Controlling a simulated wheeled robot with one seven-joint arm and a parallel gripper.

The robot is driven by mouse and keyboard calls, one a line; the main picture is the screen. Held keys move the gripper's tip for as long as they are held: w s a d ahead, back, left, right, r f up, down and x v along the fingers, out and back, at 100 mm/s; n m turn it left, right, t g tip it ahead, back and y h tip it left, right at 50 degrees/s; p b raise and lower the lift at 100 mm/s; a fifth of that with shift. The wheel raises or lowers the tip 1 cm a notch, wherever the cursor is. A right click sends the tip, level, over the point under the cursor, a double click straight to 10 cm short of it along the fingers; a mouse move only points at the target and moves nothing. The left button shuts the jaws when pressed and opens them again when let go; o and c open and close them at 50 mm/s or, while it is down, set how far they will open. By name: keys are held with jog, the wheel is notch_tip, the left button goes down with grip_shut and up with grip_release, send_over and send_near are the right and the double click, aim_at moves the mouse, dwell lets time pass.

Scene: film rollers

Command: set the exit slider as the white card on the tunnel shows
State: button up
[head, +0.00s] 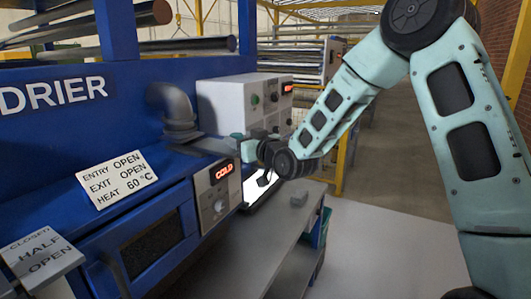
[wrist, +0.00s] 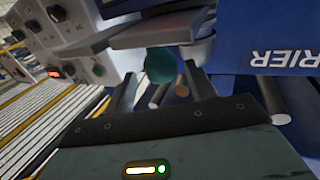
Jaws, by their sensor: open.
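The white card (head: 117,179) on the blue tunnel reads "ENTRY OPEN", "EXIT OPEN", "HEAT 60 °C". My gripper (head: 238,145) is at the tunnel's far end, seen small and partly hidden by my wrist in the head view. In the wrist view, my gripper (wrist: 162,78) is open, with one dark finger on each side of a round teal knob (wrist: 160,64). The knob appears to belong to the exit slider, beside a grey plate (wrist: 155,30). I cannot tell whether the fingers touch it. The exit slider's markings and setting cannot be read.
A grey plate (head: 40,262) marked "CLOSED", "HALF", "OPEN" is at the near left. A panel (head: 217,190) shows "COLD" above a dial. A grey elbow duct (head: 178,112) and a white control box (head: 228,103) stand near my gripper. A grey bench (head: 262,240) runs in front.

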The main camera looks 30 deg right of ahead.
jog(key=b+v, duration=0.6)
jog(key=v, duration=0.9)
jog(key=shift+s+d, duration=0.1)
jog(key=shift+d, duration=0.05)
jog(key=s+a+f+n+g, duration=0.2)
jog(key=s+a+f+g, duration=0.7)
jog(key=a+f, duration=0.3)
jog(key=s+a+f+n+g+h, duration=0.1)
jog(key=s+g, duration=0.3)
jog(key=s, duration=0.6)
jog(key=s+a+f+n+g+h, duration=0.2)
jog(key=s+f+g, duration=0.1)
jog(key=s, duration=0.7)
jog(key=shift+s+a+g, duration=0.3)
jog(key=shift+g, duration=0.5)
